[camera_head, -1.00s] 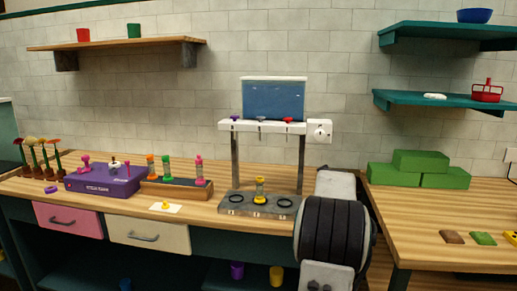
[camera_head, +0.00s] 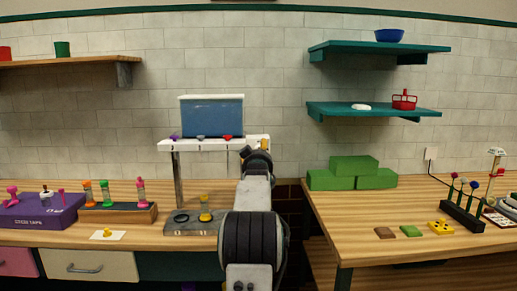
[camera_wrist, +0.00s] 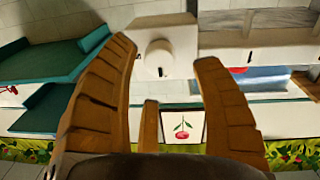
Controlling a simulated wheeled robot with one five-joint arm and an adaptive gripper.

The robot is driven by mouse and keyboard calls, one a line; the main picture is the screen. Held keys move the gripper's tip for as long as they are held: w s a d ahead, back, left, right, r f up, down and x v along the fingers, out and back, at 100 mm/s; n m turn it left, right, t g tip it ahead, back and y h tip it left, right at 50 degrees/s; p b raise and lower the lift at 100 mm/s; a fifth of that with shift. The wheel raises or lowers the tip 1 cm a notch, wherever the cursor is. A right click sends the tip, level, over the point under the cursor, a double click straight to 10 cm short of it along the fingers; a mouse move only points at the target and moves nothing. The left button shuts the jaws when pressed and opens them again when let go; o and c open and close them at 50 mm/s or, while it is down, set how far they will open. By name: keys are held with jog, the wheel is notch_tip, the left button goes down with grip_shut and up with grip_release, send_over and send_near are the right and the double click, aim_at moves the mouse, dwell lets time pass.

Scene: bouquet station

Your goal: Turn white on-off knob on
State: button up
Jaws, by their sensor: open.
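The white on-off knob (camera_wrist: 158,57) is round and sits on a white box (camera_wrist: 182,38) in the wrist view. A small dark mark shows near the knob's lower edge. My gripper (camera_wrist: 165,52) is open, with one tan finger left of the knob and one right of it. The knob appears in the gap near the fingertips; no contact is visible, and I cannot tell how much depth lies between. In the head view my gripper (camera_head: 256,149) is raised by the right end of the white dispenser shelf (camera_head: 190,145), and my arm hides the knob.
A blue tank (camera_head: 212,116) stands above the white shelf. Teal shelves (camera_head: 375,109) are on the wall to the right. A yellow vase (camera_head: 205,206) stands on the grey base below. Green blocks (camera_head: 352,179) are on the right counter.

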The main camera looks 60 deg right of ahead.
jog(key=shift+p+x, duration=0.7)
jog(key=shift+x, duration=0.9)
jog(key=shift+c, duration=0.2)
grip_shut()
jog(key=shift+m+b, duration=0.3)
jog(key=shift+a+r+m+b, duration=0.15)
jog(key=shift+m+b, duration=0.4)
jog(key=shift+m, duration=2.75)
jog(key=shift+r, duration=0.1)
